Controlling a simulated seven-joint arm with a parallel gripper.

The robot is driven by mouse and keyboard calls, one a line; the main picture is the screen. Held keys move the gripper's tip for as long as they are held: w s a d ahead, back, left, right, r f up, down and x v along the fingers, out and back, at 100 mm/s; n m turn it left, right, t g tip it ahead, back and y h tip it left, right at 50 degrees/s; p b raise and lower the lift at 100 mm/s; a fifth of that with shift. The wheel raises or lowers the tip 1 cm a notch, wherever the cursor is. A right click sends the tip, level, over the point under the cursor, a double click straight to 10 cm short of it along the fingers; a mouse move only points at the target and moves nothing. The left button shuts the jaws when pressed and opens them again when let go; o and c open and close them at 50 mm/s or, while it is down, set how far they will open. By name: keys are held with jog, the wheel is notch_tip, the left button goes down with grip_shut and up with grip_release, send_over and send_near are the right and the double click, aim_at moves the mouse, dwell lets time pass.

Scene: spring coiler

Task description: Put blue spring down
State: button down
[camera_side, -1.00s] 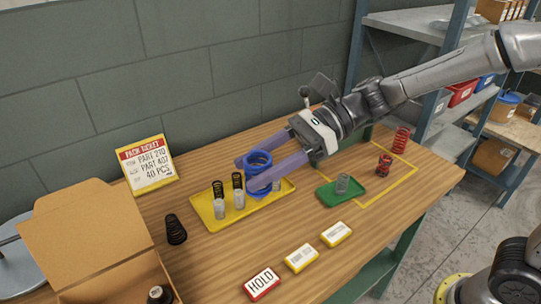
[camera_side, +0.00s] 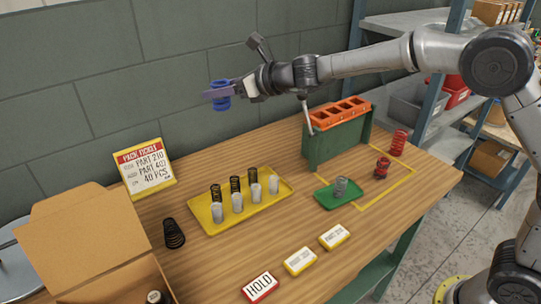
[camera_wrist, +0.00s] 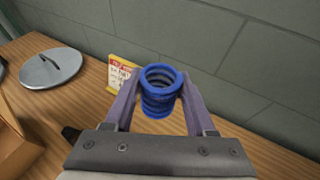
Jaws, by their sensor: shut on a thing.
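My gripper (camera_side: 222,94) is shut on the blue spring (camera_side: 220,103) and holds it high above the back of the table, in front of the grey wall. In the wrist view the blue spring (camera_wrist: 160,92) stands roughly upright between the two purple fingers (camera_wrist: 158,98). Below it in the side view, a yellow tray (camera_side: 235,222) holds several black springs (camera_side: 235,188) at the back and several silver springs (camera_side: 237,201) in front. The blue spring touches neither tray nor table.
An orange-topped green rack (camera_side: 340,135) stands at the back right. A green tray (camera_side: 325,196) holds a grey spring (camera_side: 341,187). Red springs (camera_side: 398,143) stand inside or near a yellow outline. A cardboard box (camera_side: 85,235), a black cone spring (camera_side: 174,233) and a HOLD sign (camera_side: 260,286) occupy the left and front.

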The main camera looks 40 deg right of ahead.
jog(key=w+d+r+m+t+h, duration=0.1)
jog(key=w+d+m+h, duration=0.6)
jog(key=w+d+h, duration=0.15)
jog(key=s+d+f+m+g+h, duration=0.1)
jog(key=s+d+m+g+h, duration=0.3)
jog(key=d+m+h, duration=0.5)
jog(key=shift+g, duration=0.9)
notch_tip(320, 180, down, 20)
jog(key=shift+w+r, duration=0.1)
jog(key=shift+r, duration=0.15)
jog(key=shift+f, duration=2.3)
jog(key=shift+f, duration=0.15)
jog(key=shift+c, duration=1.1)
grip_release()
